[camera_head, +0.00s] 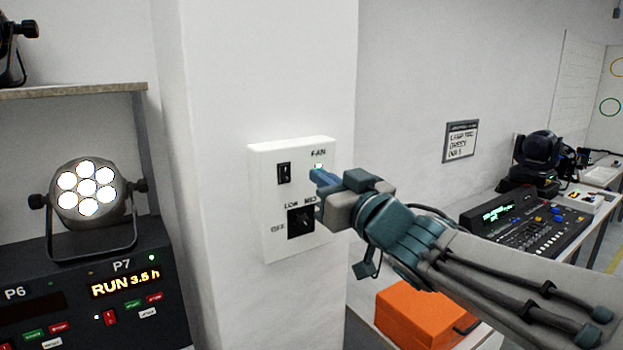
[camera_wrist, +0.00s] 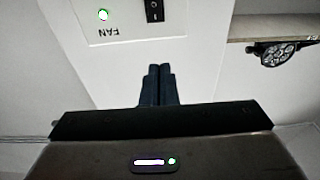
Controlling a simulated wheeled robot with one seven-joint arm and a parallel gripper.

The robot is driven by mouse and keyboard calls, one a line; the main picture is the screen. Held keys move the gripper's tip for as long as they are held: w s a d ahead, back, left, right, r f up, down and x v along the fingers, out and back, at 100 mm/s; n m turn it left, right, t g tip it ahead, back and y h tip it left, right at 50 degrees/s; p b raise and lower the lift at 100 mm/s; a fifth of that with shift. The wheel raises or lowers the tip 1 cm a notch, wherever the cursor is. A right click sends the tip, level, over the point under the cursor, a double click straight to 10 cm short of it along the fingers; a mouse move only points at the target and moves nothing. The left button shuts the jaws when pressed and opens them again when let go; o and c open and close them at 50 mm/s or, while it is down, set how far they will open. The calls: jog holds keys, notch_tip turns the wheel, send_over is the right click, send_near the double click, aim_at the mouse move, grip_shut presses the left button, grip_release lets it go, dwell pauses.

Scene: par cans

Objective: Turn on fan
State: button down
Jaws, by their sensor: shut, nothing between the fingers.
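The fan control panel (camera_head: 270,230) is a white box on the white pillar, marked FAN. In the wrist view the shut fingers (camera_wrist: 158,70) point at the panel's edge, with the rocker (camera_wrist: 154,10) and lamp (camera_wrist: 103,15) at the top. I cannot tell whether they touch the panel.
A lit par can (camera_head: 88,188) stands at left on a black unit (camera_head: 100,300) reading RUN 3.5 h. A shelf (camera_head: 75,90) is above. An orange case (camera_head: 420,315) and a lighting console (camera_head: 530,225) are at right. The pillar left of the panel is clear.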

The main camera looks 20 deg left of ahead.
jog(key=shift+s+d+r, duration=0.2)
jog(key=shift+s+d, duration=0.75)
jog(key=shift+d, duration=0.3)
jog(key=w+d+f+m+h, duration=0.1)
jog(key=d+f+m+h, duration=0.3)
jog(key=d+f+h, duration=0.5)
jog(key=w+d+f+m+h, duration=0.1)
jog(key=d+f+m+h, duration=0.4)
jog(key=d, duration=0.6)
jog(key=s+d+f+g, duration=0.3)
jog(key=s+f+g, duration=0.1)
jog(key=s+f, duration=0.3)
jog(key=s+d+f+g+h, duration=0.1)
jog(key=s+d+f+g, duration=0.2)
jog(key=s+f+g, duration=0.2)
jog(key=s+f, duration=0.3)
jog(key=s, duration=0.2)
jog(key=shift+s+d+f+m, duration=0.15)
jog(key=shift+s+d+m, duration=0.1)
jog(key=shift+d+m, duration=0.15)
